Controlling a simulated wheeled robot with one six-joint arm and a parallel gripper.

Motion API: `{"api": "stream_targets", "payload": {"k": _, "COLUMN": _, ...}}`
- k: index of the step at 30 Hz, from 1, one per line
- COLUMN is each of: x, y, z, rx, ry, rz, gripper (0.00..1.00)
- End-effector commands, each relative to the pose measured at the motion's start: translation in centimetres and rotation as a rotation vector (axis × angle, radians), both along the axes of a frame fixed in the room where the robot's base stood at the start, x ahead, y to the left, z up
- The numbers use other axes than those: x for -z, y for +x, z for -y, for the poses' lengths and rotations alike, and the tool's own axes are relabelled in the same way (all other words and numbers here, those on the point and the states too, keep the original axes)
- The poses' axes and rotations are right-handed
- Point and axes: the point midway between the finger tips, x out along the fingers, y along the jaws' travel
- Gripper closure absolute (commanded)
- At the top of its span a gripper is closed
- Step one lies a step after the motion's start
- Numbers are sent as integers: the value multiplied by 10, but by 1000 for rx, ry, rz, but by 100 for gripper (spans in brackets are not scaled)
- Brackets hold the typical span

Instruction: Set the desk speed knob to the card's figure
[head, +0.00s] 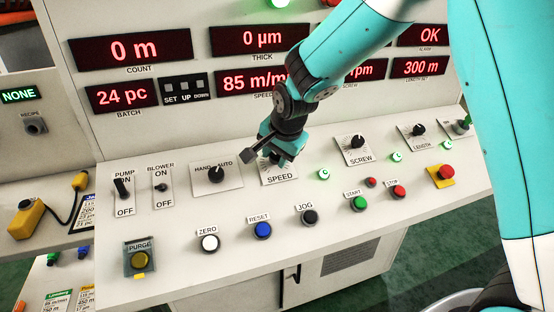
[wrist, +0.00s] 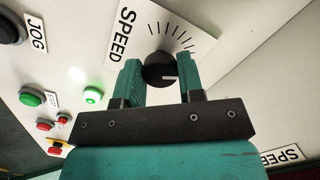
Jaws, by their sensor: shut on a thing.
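The black SPEED knob (wrist: 158,68) sits on its white scale plate (wrist: 180,35), between the two teal fingers of my gripper (wrist: 160,80) in the wrist view. The gripper is shut on it; a pale pointer mark shows on the knob's face. In the head view my gripper (head: 276,157) covers the knob and most of its plate (head: 280,178). The speed display (head: 250,83) reads 85 m/m, its right end hidden by my arm. Cards lie at the left: one (head: 85,212) by the yellow pendant, and others lower (head: 58,300), their print too small to read surely.
The HAND/AUTO selector (head: 216,174) is close on the left and the SCREW knob (head: 357,142) on the right. RESET (head: 263,230), JOG (head: 310,217) and START (head: 359,203) buttons line the front. The red emergency button (head: 446,172) is further right.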

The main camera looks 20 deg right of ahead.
Motion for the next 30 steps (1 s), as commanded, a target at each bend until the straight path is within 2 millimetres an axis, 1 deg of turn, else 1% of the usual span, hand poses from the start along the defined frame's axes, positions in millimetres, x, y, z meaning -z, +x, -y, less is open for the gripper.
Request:
{"api": "stream_targets", "payload": {"k": 18, "x": 1, "y": 1, "z": 1, "rx": 506, "ry": 252, "rz": 2, "gripper": 88}}
{"api": "stream_targets", "payload": {"k": 24, "x": 0, "y": 1, "z": 1, "rx": 628, "ry": 312, "rz": 3, "gripper": 88}}
{"api": "stream_targets", "payload": {"k": 30, "x": 0, "y": 1, "z": 1, "rx": 706, "ry": 350, "rz": 2, "gripper": 88}}
